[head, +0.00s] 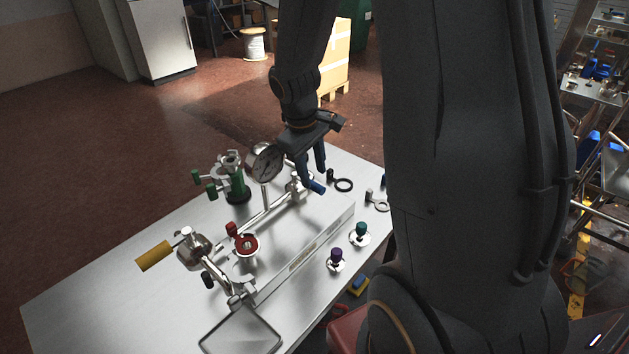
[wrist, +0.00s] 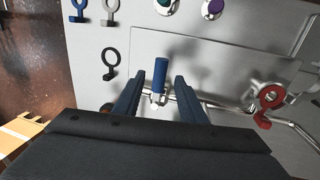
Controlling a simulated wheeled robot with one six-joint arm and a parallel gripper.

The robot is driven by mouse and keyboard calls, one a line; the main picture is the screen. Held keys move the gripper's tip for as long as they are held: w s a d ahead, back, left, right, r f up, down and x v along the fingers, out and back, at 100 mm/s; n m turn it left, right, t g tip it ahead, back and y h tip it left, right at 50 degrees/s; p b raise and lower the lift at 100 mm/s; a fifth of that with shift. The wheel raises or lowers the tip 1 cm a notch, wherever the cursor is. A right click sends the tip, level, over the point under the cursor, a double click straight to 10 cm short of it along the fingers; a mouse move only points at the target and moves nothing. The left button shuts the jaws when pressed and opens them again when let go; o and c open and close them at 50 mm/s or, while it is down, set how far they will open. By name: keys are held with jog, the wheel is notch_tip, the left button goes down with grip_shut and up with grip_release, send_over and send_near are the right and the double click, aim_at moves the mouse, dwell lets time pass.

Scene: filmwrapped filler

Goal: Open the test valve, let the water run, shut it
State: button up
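A small valve lever with a blue grip (head: 318,187) sits at the far right end of the steel pipework on the table. In the wrist view the blue grip (wrist: 160,73) points away from my gripper, with a bright metal stem at its near end. My gripper (head: 314,178) reaches down at this lever. In the wrist view my gripper (wrist: 158,82) is open, one dark finger on each side of the grip, with a gap on both sides. I see no running water. The valve's outlet is hidden or too small to tell.
A pressure gauge (head: 267,162) stands left of my gripper. Purple (head: 336,254) and teal (head: 362,228) knobs and ring tags (head: 344,185) lie at the right.

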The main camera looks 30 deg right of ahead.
aim_at(315, 184)
jog(key=shift+w+d+f, duration=0.1)
jog(key=shift+d+f, duration=0.1)
jog(key=shift+f, duration=0.8)
jog(key=shift+d+f, duration=0.15)
jog(key=shift+f, duration=0.8)
grip_shut()
